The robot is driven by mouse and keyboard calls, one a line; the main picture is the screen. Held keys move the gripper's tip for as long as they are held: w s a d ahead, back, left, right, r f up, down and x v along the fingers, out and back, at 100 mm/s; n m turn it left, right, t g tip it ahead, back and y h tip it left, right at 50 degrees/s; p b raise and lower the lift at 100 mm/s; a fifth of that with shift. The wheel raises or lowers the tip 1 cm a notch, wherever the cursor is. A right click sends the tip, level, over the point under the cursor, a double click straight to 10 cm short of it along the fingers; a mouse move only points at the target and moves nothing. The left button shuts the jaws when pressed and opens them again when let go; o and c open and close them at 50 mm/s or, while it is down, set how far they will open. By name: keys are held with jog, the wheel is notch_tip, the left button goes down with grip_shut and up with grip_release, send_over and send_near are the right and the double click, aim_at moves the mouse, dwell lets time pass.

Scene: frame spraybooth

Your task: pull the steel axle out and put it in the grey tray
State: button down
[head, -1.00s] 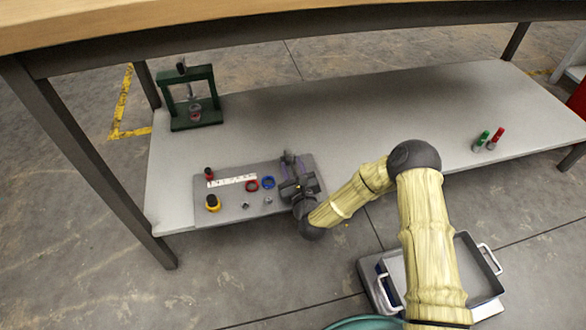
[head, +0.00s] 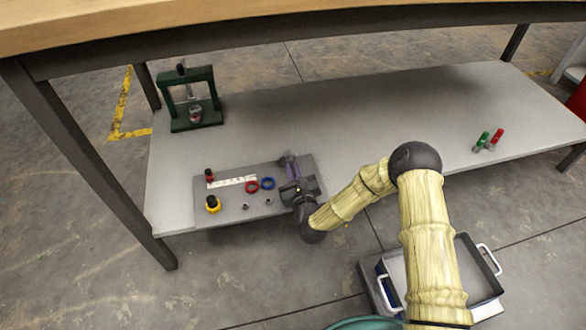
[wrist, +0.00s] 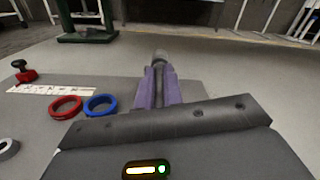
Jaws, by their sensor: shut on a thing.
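My gripper (head: 293,172) is over the right part of a grey board on the low shelf. In the wrist view its purple fingers (wrist: 158,90) are shut on a narrow grey piece, which looks like the steel axle (wrist: 160,57); its rounded grey end shows just beyond the fingertips. In the head view a small grey part (head: 287,157) shows past the fingers. I cannot tell how far the axle sits in its holder, as my gripper hides it. The grey tray (head: 477,255), with white handles, is low at the right, partly behind my arm.
The board (head: 232,205) also holds a red ring (head: 252,186), a blue ring (head: 268,183), a white scale strip, a yellow-black part (head: 213,204) and small nuts. A green press (head: 193,100) stands at the shelf's back left. The tabletop overhangs above.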

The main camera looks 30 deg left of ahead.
jog(key=shift+s+d, duration=0.2)
jog(key=shift+s, duration=0.05)
jog(key=shift+p+v, duration=0.75)
jog(key=shift+v, duration=2)
jog(key=w+d+r+m+t+h+p, duration=0.1)
jog(key=w+d+r+m+h+p, duration=0.15)
jog(key=w+d+p, duration=0.4)
jog(key=w+d+r+m+t+h+p, duration=0.1)
jog(key=w+d+r+t+h+p, duration=0.2)
jog(key=d, duration=0.7)
jog(key=w+d+r+m+h+p, duration=0.15)
jog(key=d+r+h+p, duration=0.35)
jog(key=d, duration=0.6)
jog(key=w+d+r+m+h+p, duration=0.15)
jog(key=d+r+m+p, duration=0.35)
jog(key=d, duration=0.7)
jog(key=s+r+n+p, duration=0.1)
jog(key=s+r+p, duration=0.1)
jog(key=r+p, duration=1.7)
jog(key=s+r+n+p, duration=0.1)
jog(key=s+r+p, duration=0.1)
jog(key=r+p, duration=1.7)
jog(key=shift+s+a, duration=0.35)
jog(key=shift+s, duration=0.05)
jog(key=shift+r, duration=0.1)
